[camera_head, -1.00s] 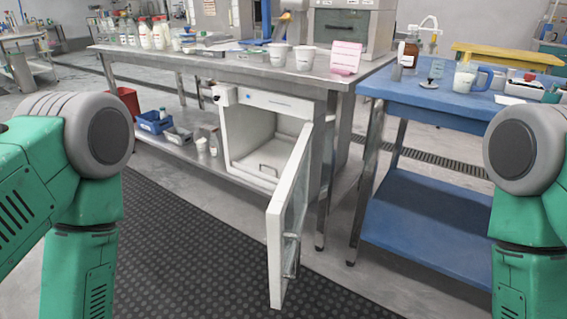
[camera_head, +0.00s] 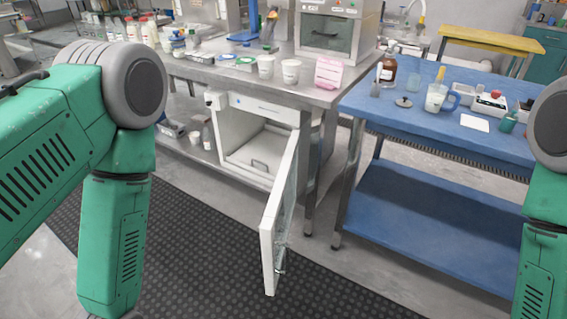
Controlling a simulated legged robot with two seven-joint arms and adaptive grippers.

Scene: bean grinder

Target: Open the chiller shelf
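The chiller (camera_head: 236,150) is a white box under the steel table, in the middle of the view. Its door (camera_head: 267,252) stands wide open, swung out toward me on the right side, with a handle low on its face. Inside, the shelf (camera_head: 262,152) lies low in the box, with a small dark handle at its front edge. It appears pushed in. My green arms show at the left and right edges of the view. Both of my grippers are outside the picture, so nothing shows of what they hold.
The steel table (camera_head: 207,68) above carries cups (camera_head: 291,70), a pink card (camera_head: 329,73) and jars. A blue table (camera_head: 437,200) stands at the right with bottles and a mug. A dark mat (camera_head: 200,240) covers the floor before the chiller; the open door juts over it.

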